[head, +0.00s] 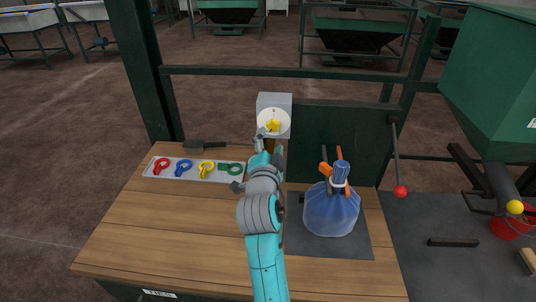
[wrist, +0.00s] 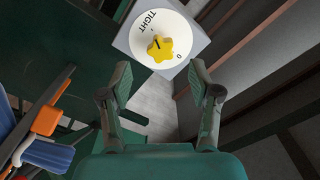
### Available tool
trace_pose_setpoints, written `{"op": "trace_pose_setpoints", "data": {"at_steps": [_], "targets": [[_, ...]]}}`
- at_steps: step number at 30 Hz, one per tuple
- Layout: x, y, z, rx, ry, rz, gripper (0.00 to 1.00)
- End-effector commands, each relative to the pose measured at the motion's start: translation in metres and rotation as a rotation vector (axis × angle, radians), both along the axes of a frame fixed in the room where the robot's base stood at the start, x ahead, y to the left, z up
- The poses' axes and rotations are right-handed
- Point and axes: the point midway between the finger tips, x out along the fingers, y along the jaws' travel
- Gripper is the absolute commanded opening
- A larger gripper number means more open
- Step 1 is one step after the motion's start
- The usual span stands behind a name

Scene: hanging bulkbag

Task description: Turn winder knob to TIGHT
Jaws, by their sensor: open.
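The winder knob is a yellow lobed knob (head: 272,125) on a round white dial (head: 264,117), fixed to a grey box (head: 275,99) at the back of the bench. In the wrist view the knob (wrist: 160,48) lies just beyond my fingertips, with TIGHT printed at the dial's upper left and 0 at its lower right. A short dark mark on the knob points roughly toward the top of the dial, not clearly at either label. My gripper (wrist: 158,78) is open and empty, its two fingers apart below the knob and not visibly touching it. In the head view my arm partly covers the area below the dial.
A blue bag (head: 331,211) with orange clips (head: 325,169) stands on a dark mat to the right. A tray (head: 151,167) of several coloured tools and a dark scraper (head: 194,146) lie left. A red-knobbed lever (head: 399,190) hangs right. The bench's front left is clear.

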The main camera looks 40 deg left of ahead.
Motion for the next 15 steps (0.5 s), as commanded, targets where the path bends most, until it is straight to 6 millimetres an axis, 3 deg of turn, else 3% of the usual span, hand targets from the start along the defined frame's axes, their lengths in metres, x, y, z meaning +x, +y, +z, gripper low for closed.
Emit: {"op": "trace_pose_setpoints", "data": {"at_steps": [6, 15], "targets": [[-0.031, -0.019, -0.001, -0.001, 0.002, 0.001, 0.63], [-0.044, -0.027, 0.0, -0.001, 0.001, 0.0, 0.63]]}}
